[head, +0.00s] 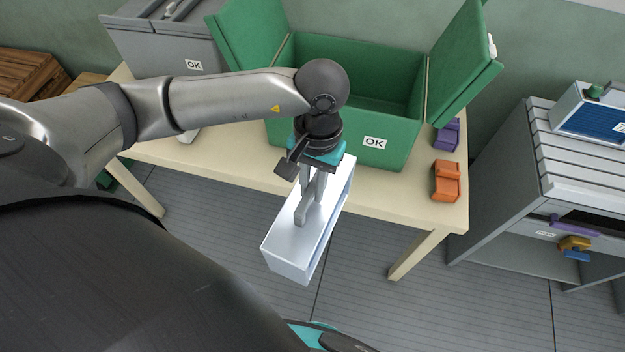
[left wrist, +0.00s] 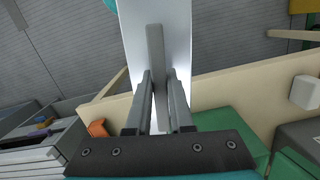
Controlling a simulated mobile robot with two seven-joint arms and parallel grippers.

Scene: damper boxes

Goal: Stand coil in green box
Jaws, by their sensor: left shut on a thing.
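My left gripper (head: 306,205) is shut on a grey bar handle on top of a long white oblong unit (head: 284,250), which I take to be the coil. The unit hangs in front of the table's front edge, slanted in the head view. Its underside and far side are hidden, and no windings show. In the left wrist view the fingers (left wrist: 157,80) close on the grey bar along the white face (left wrist: 181,40). The green box (head: 345,132) stands on the table behind the gripper, marked OK, with its flaps open. The part of its inside that shows looks empty.
The wooden table (head: 395,205) bears a grey OK box (head: 195,67) at left, and orange (head: 446,181) and purple (head: 447,135) parts at right. A grey shelf unit (head: 515,170) holds a white case with a blue front (head: 592,117). The box's side flaps (head: 466,65) stick up.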

